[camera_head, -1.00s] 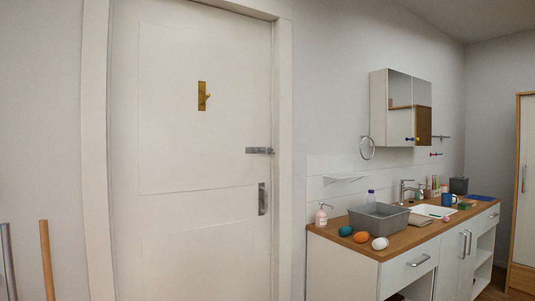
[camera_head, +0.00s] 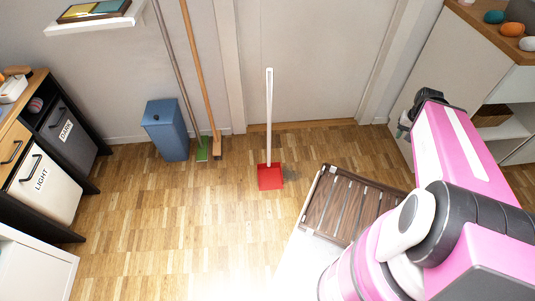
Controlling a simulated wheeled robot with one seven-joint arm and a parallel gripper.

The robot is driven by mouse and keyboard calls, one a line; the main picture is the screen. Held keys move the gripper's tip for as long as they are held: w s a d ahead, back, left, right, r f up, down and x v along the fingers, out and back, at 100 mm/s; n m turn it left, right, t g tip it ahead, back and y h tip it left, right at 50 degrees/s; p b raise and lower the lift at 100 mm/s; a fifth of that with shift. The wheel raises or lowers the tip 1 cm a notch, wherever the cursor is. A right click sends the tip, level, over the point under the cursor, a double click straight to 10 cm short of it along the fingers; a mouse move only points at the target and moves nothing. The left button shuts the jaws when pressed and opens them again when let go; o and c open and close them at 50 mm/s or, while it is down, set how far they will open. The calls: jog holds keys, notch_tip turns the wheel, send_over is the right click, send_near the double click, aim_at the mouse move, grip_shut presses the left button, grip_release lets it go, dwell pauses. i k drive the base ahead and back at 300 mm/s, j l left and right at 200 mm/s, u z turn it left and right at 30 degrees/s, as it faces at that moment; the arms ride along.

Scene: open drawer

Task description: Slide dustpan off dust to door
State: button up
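A red dustpan (camera_head: 270,177) with a long upright white handle (camera_head: 269,118) stands on the wood floor in front of the door (camera_head: 318,60). A small greyish patch, perhaps the dust (camera_head: 290,171), shows on the floor at the dustpan's right edge; I cannot tell how far it reaches under the pan. My pink and black arm is at the right. Its dark end, my gripper (camera_head: 404,124), is well to the right of the dustpan, near the white cabinet, and touches nothing that I can make out. Its fingers are too small and dark to read.
A blue bin (camera_head: 165,130), a green broom (camera_head: 202,149) and a wooden-handled broom (camera_head: 216,145) stand left of the door. A brown slatted surface (camera_head: 350,205) lies between the dustpan and my arm. Laundry drawers (camera_head: 45,185) stand at the left. Floor left of the dustpan is clear.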

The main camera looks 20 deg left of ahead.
aim_at(270, 175)
jog(key=u, duration=1.7)
jog(key=k+l+z, duration=0.25)
jog(key=l, duration=0.35)
jog(key=l+z, duration=0.25)
jog(key=l, duration=0.35)
